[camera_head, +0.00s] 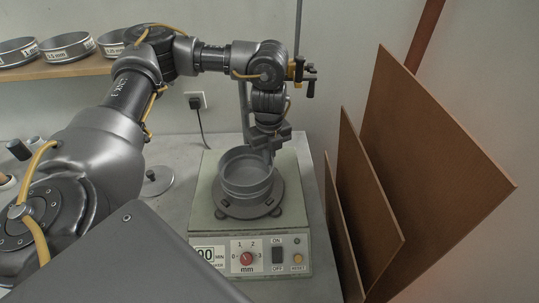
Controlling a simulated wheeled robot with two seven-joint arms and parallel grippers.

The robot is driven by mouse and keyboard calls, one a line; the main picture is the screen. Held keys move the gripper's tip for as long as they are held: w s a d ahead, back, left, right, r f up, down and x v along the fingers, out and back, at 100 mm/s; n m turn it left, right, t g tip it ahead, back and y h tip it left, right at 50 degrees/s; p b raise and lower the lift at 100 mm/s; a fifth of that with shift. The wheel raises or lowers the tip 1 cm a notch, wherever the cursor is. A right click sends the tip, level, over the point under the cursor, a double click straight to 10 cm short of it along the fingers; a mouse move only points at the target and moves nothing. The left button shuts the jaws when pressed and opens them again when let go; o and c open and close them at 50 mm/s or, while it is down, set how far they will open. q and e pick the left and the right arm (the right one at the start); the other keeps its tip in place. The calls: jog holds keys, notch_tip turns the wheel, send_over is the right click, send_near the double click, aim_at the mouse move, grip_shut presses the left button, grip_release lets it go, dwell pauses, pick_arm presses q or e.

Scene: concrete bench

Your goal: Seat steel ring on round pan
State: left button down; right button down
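The steel ring (244,163) is a shallow grey cylinder at the top of a stack on the shaker machine. Under it is the round pan (247,192), on a dark round base. My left gripper (268,154) comes down from above at the ring's right rear rim. Its fingers are close together and look shut on the ring's wall, partly hidden by the wrist. My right gripper is not in view.
The shaker (205,196) has a front panel with a red dial and a switch. A vertical rod rises behind the stack. Brown boards (430,150) lean at the right. A shelf (75,70) with labelled sieves is at the upper left. A small grey lid (157,181) lies on the bench.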

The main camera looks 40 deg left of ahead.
pick_arm(q)
jog(key=shift+f, duration=0.55)
dwell(0.9)
jog(key=c, duration=1.6)
grip_release()
jog(key=shift+r, duration=3.75)
